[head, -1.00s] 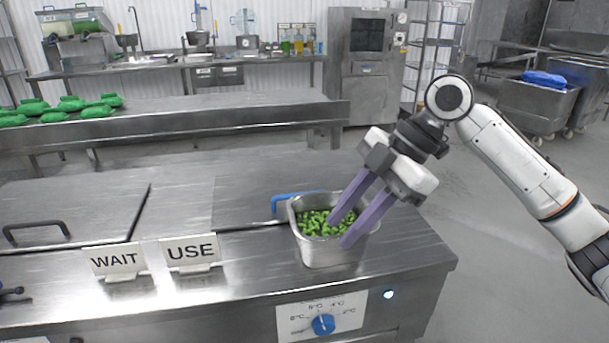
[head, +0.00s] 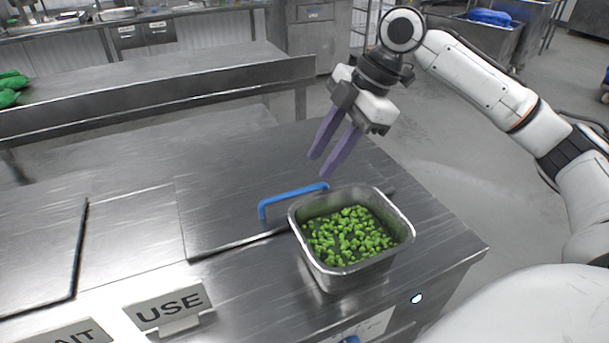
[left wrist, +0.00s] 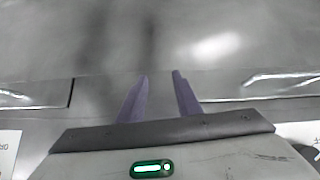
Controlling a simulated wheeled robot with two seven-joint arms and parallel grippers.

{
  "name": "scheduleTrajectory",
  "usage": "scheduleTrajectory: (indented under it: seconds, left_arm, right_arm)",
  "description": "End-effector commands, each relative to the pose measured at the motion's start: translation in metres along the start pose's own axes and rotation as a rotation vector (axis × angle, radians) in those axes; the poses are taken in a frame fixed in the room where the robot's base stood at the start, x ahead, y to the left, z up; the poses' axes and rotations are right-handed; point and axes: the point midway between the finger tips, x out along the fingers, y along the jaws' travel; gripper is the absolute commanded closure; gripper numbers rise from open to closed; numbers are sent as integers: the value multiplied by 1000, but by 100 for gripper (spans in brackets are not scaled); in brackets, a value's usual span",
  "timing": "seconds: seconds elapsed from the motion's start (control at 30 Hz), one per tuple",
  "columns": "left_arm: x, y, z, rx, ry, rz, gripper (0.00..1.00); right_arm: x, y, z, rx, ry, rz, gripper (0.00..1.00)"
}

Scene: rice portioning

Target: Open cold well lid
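The cold well lid (head: 235,195) is a flat steel panel with a blue handle (head: 292,198) at its front right; it lies shut in the counter top. My right gripper (head: 333,168) has purple fingers, parted and empty, and hangs above and behind the handle and pan, apart from both. My left gripper is out of the head view. In the left wrist view its fingers (left wrist: 161,82) are apart with nothing between them, over blurred grey metal.
A steel pan (head: 400,232) of green pieces stands at the counter's right front, close to the blue handle. USE (head: 168,306) and WAIT (head: 75,335) signs stand at the front left. Another lid (head: 38,245) lies at left. A steel bench (head: 150,85) is behind.

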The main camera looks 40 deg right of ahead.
Motion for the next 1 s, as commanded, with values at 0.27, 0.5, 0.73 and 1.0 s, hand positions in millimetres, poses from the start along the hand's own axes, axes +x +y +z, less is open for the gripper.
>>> scheduleTrajectory:
  seconds: [0.27, 0.5, 0.73, 1.0]
  left_arm:
    - [2, 1, 5, 0, -6, 1, 69]
    - [3, 0, -2, 3, 8, 1, 69]
    - [4, 0, -8, 5, 18, 1, 69]
    - [4, 0, -7, 4, 16, 2, 69]
  right_arm:
    - [50, -1, -1, -1, 2, -4, 71]
    - [67, 0, -1, -1, 1, 0, 71]
    - [67, 0, -1, -1, 1, 0, 71]
    - [67, 0, -1, -2, 1, 0, 100]
